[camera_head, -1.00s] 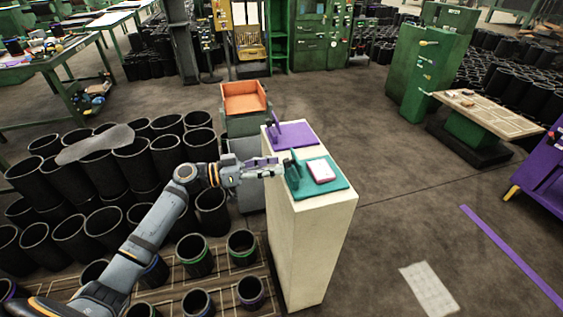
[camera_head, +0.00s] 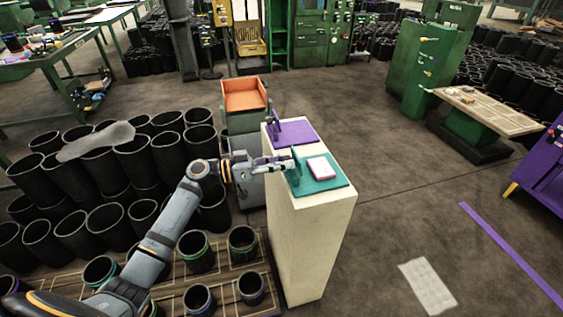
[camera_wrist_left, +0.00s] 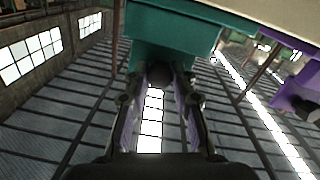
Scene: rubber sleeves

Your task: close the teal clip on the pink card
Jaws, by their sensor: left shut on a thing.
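The teal clip (camera_head: 332,184) stands open on top of a cream pedestal, its upper plate upright at the left edge of its base. The pink card (camera_head: 319,168) lies on the teal base, right of that plate. My left gripper (camera_head: 287,163) reaches in from the left and is shut at the upright plate's outer side. In the left wrist view, the fingers (camera_wrist_left: 160,82) close on a dark round knob (camera_wrist_left: 159,74) below the teal plate (camera_wrist_left: 172,38). The knob is hidden in the head view. My right gripper is not in view.
A purple clip (camera_head: 303,133), also with a raised plate, stands behind on the same pedestal (camera_head: 305,240). Black rubber sleeves (camera_head: 88,225) crowd the floor at left. An orange-topped bin (camera_head: 245,95) stands behind the pedestal. The floor to the right is mostly open.

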